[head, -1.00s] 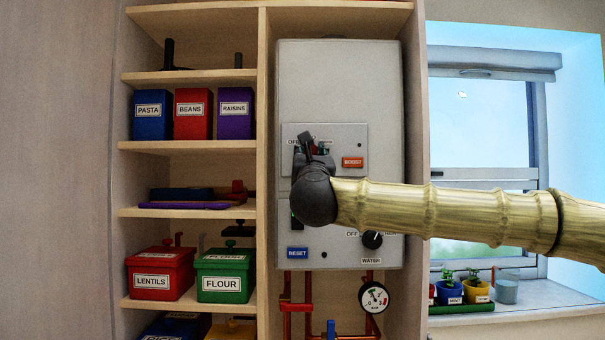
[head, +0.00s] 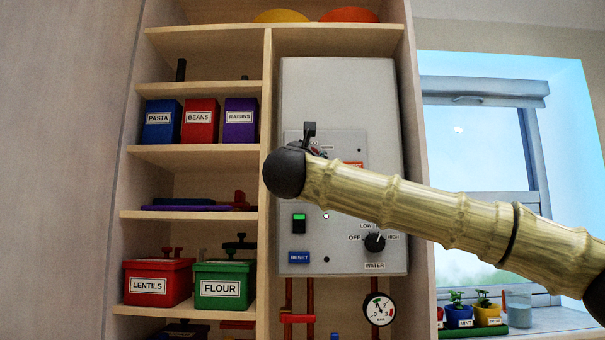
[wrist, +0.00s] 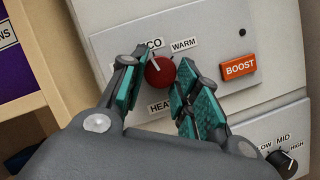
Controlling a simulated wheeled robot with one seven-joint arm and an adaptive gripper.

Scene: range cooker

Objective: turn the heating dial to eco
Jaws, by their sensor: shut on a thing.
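The heating dial (wrist: 160,71) is a round red knob on the boiler's upper panel, seen in the wrist view. Its white pointer mark points up and slightly left, near the partly covered ECO label (wrist: 152,43). My gripper (wrist: 162,67) is shut on the dial, one teal finger on each side. In the head view my gripper (head: 311,140) is at the panel and my arm hides the dial.
The boiler (head: 340,95) also carries an orange BOOST button (wrist: 238,67), a green-lit switch (head: 299,218), a blue RESET button (head: 299,257) and a black water dial (head: 375,242). Shelves with labelled boxes stand close on the left. A window (head: 480,180) with potted herbs is on the right.

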